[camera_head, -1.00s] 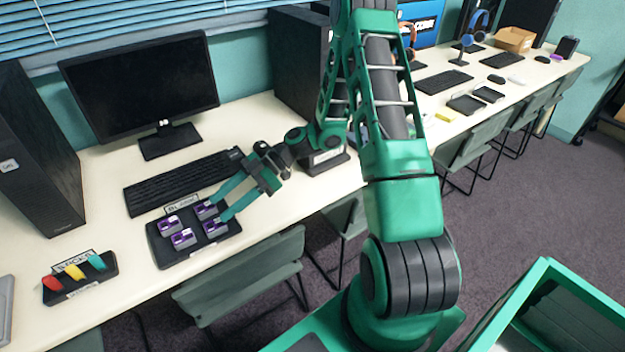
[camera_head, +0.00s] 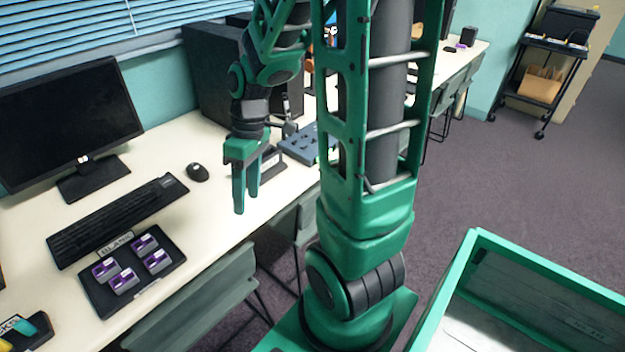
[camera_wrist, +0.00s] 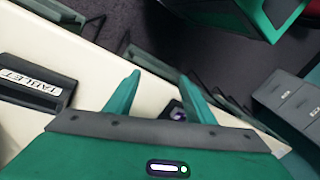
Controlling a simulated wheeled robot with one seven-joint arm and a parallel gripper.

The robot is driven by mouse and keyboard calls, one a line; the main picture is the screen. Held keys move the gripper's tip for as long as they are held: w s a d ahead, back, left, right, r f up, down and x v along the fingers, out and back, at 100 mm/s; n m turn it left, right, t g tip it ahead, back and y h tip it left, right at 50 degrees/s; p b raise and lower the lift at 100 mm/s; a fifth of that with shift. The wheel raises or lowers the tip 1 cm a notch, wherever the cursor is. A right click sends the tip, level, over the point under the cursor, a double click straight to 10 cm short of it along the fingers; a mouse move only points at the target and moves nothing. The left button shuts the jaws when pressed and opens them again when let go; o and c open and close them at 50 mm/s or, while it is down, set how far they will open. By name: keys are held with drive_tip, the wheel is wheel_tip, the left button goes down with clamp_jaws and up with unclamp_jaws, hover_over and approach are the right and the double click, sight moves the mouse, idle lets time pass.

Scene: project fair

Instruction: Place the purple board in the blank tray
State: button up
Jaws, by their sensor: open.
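The blank tray (camera_head: 103,298), dark and labelled BLANK, lies on the desk in front of the keyboard in the head view. Several purple boards (camera_head: 123,280) sit in it. My gripper (camera_head: 245,202) points down, to the right of the tray and clear of it, near the desk's front edge. It is open and nothing shows held between its fingers. In the wrist view my gripper (camera_wrist: 158,90) has its fingers spread. A small purple-and-dark thing (camera_wrist: 178,113) shows beyond them; I cannot tell whether it is a purple board.
A keyboard (camera_head: 115,220), mouse (camera_head: 197,172) and monitor (camera_head: 65,120) stand on the desk. A blue-grey device (camera_head: 308,145) lies behind my gripper. A chair (camera_head: 205,300) is at the front edge. A stand labelled TABLET (camera_wrist: 35,85) shows in the wrist view.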

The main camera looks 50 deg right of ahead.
drive_tip(key=s+d+r+m+h, duration=0.1)
drive_tip(key=s+d+r+m, duration=0.2)
drive_tip(key=s+m, duration=0.2)
drive_tip(key=s+d+r+m+h, duration=0.1)
drive_tip(key=s+d+r+m, duration=0.2)
drive_tip(key=s+m, duration=0.3)
drive_tip(key=s+r, duration=0.1)
drive_tip(key=s, duration=0.3)
drive_tip(key=shift+d+r+h, duration=0.2)
drive_tip(key=shift+d+h, duration=0.1)
drive_tip(key=shift+d, duration=0.1)
